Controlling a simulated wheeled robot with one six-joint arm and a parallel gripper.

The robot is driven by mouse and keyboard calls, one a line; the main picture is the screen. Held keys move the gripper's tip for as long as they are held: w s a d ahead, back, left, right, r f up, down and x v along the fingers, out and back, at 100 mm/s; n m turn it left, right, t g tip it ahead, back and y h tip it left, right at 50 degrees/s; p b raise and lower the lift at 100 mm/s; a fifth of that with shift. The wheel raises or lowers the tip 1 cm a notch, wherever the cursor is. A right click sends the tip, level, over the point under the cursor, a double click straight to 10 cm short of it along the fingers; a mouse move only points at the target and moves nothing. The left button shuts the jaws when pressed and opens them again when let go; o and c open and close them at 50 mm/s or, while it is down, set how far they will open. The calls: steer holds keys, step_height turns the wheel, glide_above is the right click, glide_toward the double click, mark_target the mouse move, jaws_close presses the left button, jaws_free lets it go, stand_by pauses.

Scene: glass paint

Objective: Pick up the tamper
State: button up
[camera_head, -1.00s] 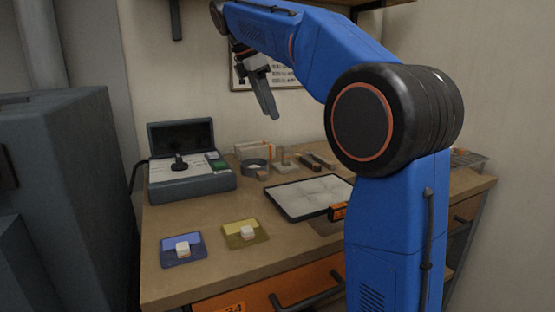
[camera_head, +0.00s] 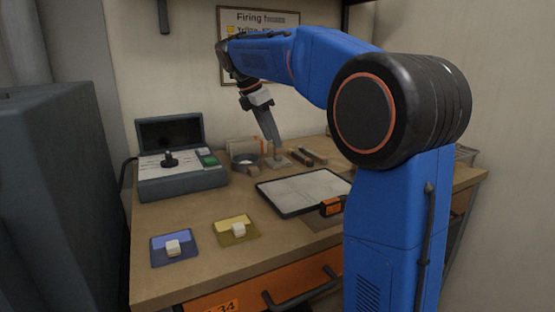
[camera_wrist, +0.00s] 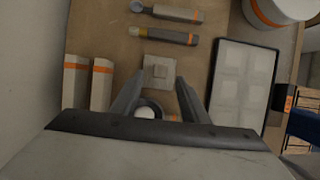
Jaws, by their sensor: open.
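The tamper (camera_wrist: 160,72) is a pale grey square plate with a small upright block handle at its middle. It stands upright on the worktable, and in the head view its plate (camera_head: 277,163) shows just below my fingertips. My gripper (camera_head: 274,146) points down over it, open and empty. In the wrist view my gripper (camera_wrist: 158,78) has one finger on each side of the tamper in the picture. I cannot tell whether the fingertips reach down beside the handle or stay above it.
Two dark-handled tools (camera_wrist: 165,36) lie just beyond the tamper. A dark-framed tray (camera_head: 262,191) is in front. A round dish (camera_head: 245,163) and orange-banded blocks (camera_wrist: 102,82) are to the left. A grey case (camera_head: 180,183) stands further left. The front table edge has free room.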

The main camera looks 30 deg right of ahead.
mark_target(278, 160)
steer(key=shift+x, duration=2.7)
steer(key=shift+d, duration=0.15)
jaws_close()
